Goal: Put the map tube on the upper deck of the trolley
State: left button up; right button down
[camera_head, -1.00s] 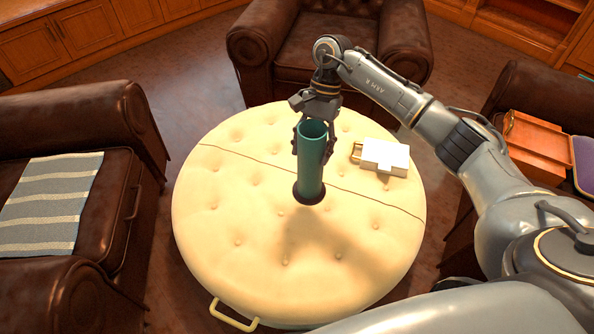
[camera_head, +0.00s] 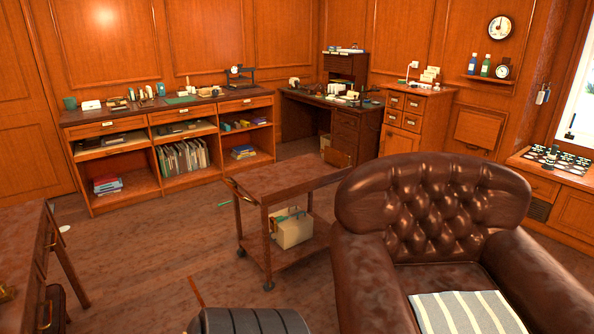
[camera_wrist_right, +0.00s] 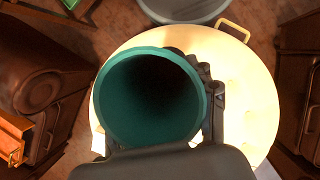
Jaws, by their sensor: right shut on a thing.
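The map tube (camera_wrist_right: 150,98) is a teal open-ended cylinder. In the right wrist view I look into its dark open end. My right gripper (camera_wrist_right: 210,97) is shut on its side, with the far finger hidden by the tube. The tube is over the round cream ottoman (camera_wrist_right: 252,95); its lower end is hidden, so I cannot tell whether it touches. The trolley (camera_head: 268,222) stands mid-room in the head view. Its brown upper deck (camera_head: 285,180) looks bare; a cream box-like bag (camera_head: 291,230) sits on the lower deck. My left gripper is not in view.
A brown leather armchair (camera_head: 430,215) with a striped cloth (camera_head: 467,312) stands close to the trolley's right side. Shelves (camera_head: 165,150) and a desk (camera_head: 335,118) line the back wall. Floor (camera_head: 160,260) left of the trolley is open. A table (camera_head: 30,240) is at far left.

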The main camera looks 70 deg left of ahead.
aim_at(280, 176)
jog(key=j+u, duration=0.15)
jog(key=u, duration=0.3)
jog(key=j+u, duration=0.2)
jog(key=u, duration=0.25)
jog(key=i+j+u, duration=0.2)
jog(key=j, duration=0.25)
jog(key=j+u, duration=0.15)
jog(key=j, duration=0.3)
jog(key=i+j+u, duration=0.2)
jog(key=j, duration=0.2)
jog(key=i+j+u, duration=0.2)
jog(key=j, duration=0.15)
jog(key=i+j+u, duration=0.15)
jog(key=j, duration=0.2)
